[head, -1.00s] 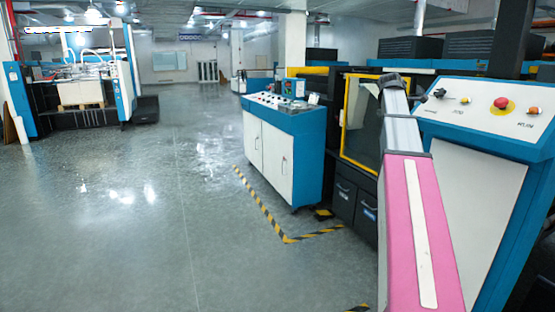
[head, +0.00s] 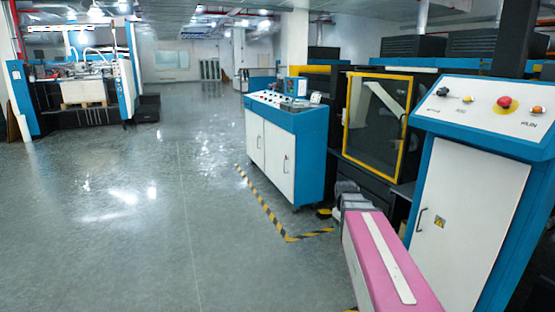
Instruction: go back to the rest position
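My arm reaches in from the lower right of the head view, with a pink link, a grey section and a dark grey end part low in front of the machines. No gripper fingers can be made out. I see nothing held at the arm's visible end. The near control console (head: 455,190) stands to the right of my arm. Its sloped top has a red button (head: 504,103), a yellow knob and a dark knob.
A blue and white cabinet (head: 283,150) with a control panel stands ahead. Behind my arm is a yellow-framed machine door (head: 380,122). Striped floor tape (head: 265,208) runs around the cabinet. The floor (head: 120,220) at left is clear. A large machine (head: 75,85) stands far left.

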